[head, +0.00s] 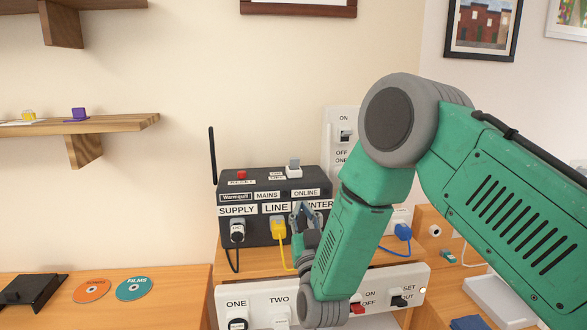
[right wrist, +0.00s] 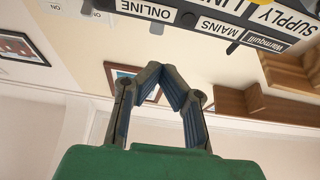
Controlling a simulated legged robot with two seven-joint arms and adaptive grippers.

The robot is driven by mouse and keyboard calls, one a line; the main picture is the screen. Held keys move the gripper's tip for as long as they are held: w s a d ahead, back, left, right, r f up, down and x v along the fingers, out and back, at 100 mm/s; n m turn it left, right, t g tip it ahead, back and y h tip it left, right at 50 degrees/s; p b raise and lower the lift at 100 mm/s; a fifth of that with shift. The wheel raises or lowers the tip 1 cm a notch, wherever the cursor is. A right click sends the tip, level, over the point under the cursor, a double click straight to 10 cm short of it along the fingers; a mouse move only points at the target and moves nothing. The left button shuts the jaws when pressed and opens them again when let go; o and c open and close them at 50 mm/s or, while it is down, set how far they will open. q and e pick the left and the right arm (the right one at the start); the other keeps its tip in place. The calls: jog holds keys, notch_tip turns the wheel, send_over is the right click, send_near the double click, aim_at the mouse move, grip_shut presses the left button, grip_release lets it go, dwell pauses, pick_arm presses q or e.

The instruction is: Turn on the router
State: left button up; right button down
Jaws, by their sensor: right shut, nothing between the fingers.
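The router (head: 262,196) is a black box with a tall antenna on a wooden surface. Its top has a red button (head: 242,174) labelled RESET and a white switch (head: 294,168) with an ON/OFF label. A dark plug (head: 237,230) sits at SUPPLY and a yellow plug (head: 278,230) at LINE. The MAINS and ONLINE labels show, but I see no lit lamp. My right gripper (head: 303,210) is shut and empty before the router's right front, partly hiding the third port's label. In the right wrist view my closed fingers (right wrist: 165,76) are below the router's front (right wrist: 225,18). My left gripper is out of view.
A white power strip (head: 265,299) with a red switch (head: 358,308) is in front below. A white switch plate (head: 345,120) stands behind, partly hidden by my right arm. A blue plug (head: 403,232) is at right. Discs (head: 134,289) lie on the left surface.

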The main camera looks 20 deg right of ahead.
aim_at(295, 162)
jog(key=x, duration=0.4)
jog(key=p+x, duration=0.1)
jog(key=x, duration=0.3)
jog(key=p+x, duration=0.1)
jog(key=x, duration=0.3)
jog(key=shift+w+d+r, duration=0.15)
jog(key=shift+w+d, duration=0.05)
jog(key=shift+d, duration=0.2)
jog(key=shift+w+r, duration=0.25)
jog(key=shift+w, duration=0.4)
jog(key=shift+d+p, duration=0.1)
jog(key=shift+p, duration=0.2)
